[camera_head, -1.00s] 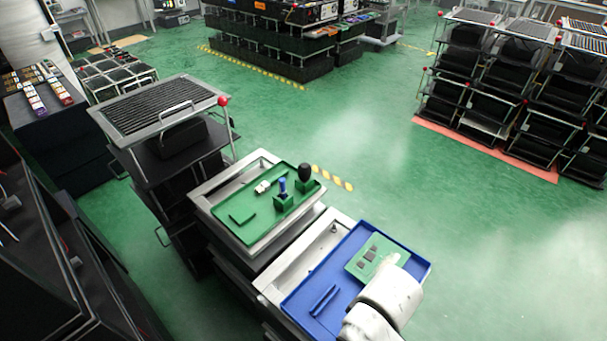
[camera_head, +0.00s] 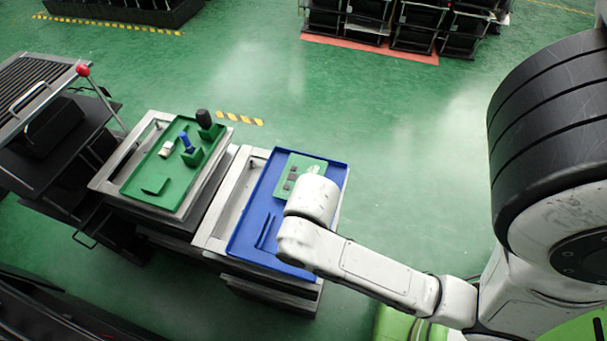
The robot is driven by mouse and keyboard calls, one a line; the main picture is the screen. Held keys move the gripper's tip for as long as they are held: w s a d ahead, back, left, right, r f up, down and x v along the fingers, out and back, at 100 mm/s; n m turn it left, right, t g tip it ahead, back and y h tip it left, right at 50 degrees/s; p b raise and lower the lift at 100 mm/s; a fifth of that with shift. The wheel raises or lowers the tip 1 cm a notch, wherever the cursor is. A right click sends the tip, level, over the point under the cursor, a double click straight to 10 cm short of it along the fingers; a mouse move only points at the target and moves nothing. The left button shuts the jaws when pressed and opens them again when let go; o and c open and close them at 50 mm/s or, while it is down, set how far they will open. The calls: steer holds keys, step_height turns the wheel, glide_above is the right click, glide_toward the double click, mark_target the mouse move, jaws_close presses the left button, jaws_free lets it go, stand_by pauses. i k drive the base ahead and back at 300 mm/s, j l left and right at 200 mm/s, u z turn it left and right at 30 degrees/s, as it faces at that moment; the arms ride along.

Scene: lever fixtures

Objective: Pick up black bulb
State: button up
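The black bulb (camera_head: 204,118) stands upright in a green holder (camera_head: 210,131) at the far right corner of the green tray (camera_head: 150,205). A blue piece (camera_head: 186,140) stands in another green holder (camera_head: 193,158) beside it, nearer to me. My white arm reaches in from the right and its end hangs over the blue tray (camera_head: 328,177), to the right of the bulb and apart from it. My gripper's fingers are hidden behind the arm's end links, so I cannot see whether they are open or shut.
The blue tray holds a green circuit board (camera_head: 290,172) and blue bars (camera_head: 266,231). A small white part (camera_head: 166,149) lies in the green tray. A dark rack with a red knob (camera_head: 83,70) stands at left.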

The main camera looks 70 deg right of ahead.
mark_target(202, 116)
steer(key=l+u, duration=0.15)
steer(key=u, duration=0.5)
steer(key=l+u, duration=0.25)
steer(key=l, duration=0.15)
steer(key=k+l+u, duration=0.2)
steer(key=l, duration=0.15)
steer(key=l+u, duration=0.25)
steer(key=l, duration=0.15)
steer(key=k+l+u, duration=0.1)
steer(key=l+u, duration=0.15)
steer(key=l, duration=0.1)
